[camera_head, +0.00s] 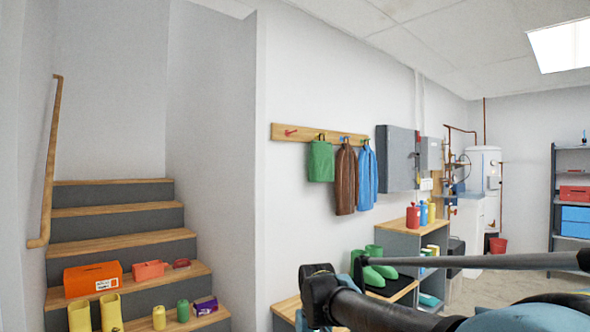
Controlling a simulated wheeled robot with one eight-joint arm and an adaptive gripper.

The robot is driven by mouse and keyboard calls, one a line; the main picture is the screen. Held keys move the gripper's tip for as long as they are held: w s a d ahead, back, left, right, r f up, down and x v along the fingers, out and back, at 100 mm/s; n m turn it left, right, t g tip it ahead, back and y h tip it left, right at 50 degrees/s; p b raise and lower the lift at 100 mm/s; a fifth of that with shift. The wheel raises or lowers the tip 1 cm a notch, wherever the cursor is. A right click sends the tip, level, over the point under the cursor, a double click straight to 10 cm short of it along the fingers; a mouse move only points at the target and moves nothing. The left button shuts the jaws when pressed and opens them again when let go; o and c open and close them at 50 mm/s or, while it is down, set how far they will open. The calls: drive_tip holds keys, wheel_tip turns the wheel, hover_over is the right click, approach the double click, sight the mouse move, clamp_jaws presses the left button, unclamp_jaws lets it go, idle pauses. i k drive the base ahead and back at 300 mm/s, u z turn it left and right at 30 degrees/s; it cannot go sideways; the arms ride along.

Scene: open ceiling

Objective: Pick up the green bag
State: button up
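A green bag (320,162) hangs from a wooden wall rack (330,135) with coloured hooks. It is at the left of the hanging things, beside a brown coat (346,180). Nothing touches the bag from the front, and it is fully visible. Black and blue parts of my own arm cross the lower right, below and to the right of the bag and apart from it in the picture. I cannot make out any gripper fingers.
Blue clothing (367,177) hangs right of the coat. A shelf unit (427,232) with green boots (386,270) and bottles stands below right, partly behind my arm. Stairs (115,213) at left hold an orange box (93,280), yellow boots (96,313) and smaller items.

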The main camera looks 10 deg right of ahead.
sight(321, 161)
drive_tip(key=u, duration=0.35)
drive_tip(key=k, duration=0.85)
drive_tip(key=u, duration=0.2)
drive_tip(key=i, duration=2.25)
drive_tip(key=z, duration=0.3)
